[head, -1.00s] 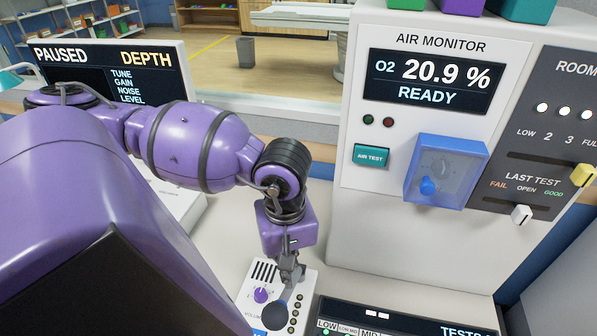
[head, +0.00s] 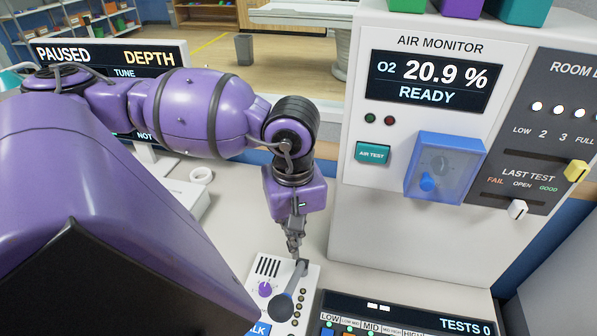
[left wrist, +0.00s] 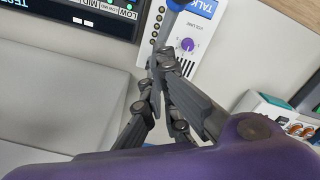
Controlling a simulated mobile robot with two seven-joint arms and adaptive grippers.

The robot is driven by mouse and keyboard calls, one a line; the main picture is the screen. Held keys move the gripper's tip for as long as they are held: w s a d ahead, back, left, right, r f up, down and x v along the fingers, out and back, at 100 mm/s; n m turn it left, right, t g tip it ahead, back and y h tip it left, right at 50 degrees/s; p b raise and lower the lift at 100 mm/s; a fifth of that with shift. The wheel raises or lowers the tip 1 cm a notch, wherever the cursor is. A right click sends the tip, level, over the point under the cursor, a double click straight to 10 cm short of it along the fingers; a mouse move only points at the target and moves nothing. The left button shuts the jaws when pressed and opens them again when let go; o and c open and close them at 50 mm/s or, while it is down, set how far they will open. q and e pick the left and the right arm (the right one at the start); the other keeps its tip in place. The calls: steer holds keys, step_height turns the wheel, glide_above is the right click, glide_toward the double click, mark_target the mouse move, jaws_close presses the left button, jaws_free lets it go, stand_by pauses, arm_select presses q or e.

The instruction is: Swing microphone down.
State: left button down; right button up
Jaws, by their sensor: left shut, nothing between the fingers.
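The microphone is a dark round head (head: 281,307) on a grey stalk that slants up to a pivot near the top right of a white talk panel (head: 262,284). The head lies low over the panel, close to the blue TALK button (head: 258,329). My left gripper (head: 295,254) points down just behind the stalk's upper end, shut and empty. In the left wrist view its fingertips (left wrist: 157,70) are together by the panel's edge, near the stalk (left wrist: 168,32); I cannot tell whether they touch it. The microphone head is mostly cut off there. My right gripper is out of view.
A display panel reading TESTS 0 (head: 405,318) lies right of the talk panel. The air monitor (head: 345,205) stands upright behind it, with a blue clear cover (head: 446,167). A white tape roll (head: 201,174) lies at the left. The desk between is clear.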

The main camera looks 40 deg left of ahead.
arm_select(q)
step_height(320, 180, up, 4)
steer(key=shift+r, duration=0.25)
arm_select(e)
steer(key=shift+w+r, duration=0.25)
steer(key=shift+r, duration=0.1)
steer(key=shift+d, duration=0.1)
